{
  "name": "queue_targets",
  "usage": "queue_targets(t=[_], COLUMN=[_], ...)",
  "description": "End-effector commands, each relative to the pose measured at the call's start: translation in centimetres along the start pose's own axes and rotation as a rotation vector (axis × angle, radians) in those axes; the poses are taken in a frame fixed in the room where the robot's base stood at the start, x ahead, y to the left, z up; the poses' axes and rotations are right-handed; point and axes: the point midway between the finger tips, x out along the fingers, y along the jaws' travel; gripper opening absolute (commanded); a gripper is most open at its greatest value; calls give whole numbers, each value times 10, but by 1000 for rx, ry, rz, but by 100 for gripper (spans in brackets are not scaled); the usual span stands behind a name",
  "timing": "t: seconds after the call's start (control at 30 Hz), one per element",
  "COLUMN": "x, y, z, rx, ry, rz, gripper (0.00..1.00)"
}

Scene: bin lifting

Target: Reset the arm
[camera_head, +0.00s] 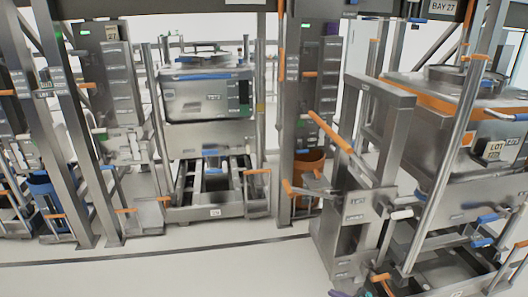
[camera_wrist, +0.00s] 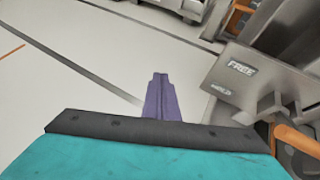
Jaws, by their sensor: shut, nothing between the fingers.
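My gripper (camera_wrist: 162,98) shows in the wrist view as two purple fingers pressed together, with nothing between them. It points out over the pale floor (camera_wrist: 75,85). Behind the fingers are a dark band and a teal housing that fill the bottom of the wrist view. The fingers touch nothing that I can see. In the head view my gripper is not clearly visible; only small teal and purple bits show at the bottom edge, and I cannot tell what they are.
A grey metal stand with an orange lever (camera_head: 330,132) is close on the right. It appears to be the panel marked FREE (camera_wrist: 240,70). A large bin with an orange rim (camera_head: 440,97) is at the right; another steel bin (camera_head: 205,100) sits in the rack behind. Floor at front left is clear.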

Motion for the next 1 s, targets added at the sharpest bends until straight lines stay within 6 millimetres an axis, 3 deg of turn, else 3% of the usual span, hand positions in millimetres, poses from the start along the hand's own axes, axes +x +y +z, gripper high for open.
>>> queue_targets(t=[0.03,0.23,0.47,0.7,0.8,1.0], x=[5,20,11,-32,-56,-111], y=[26,116,220,310,335,362], z=[5,2,-17,-51,-66,-95], rx=[-32,-205,-477,-837,-990,-1280], ry=[21,115,224,323,350,386], rz=[43,216,451,748,877,1137], gripper=[0,0,0,0,0,0])
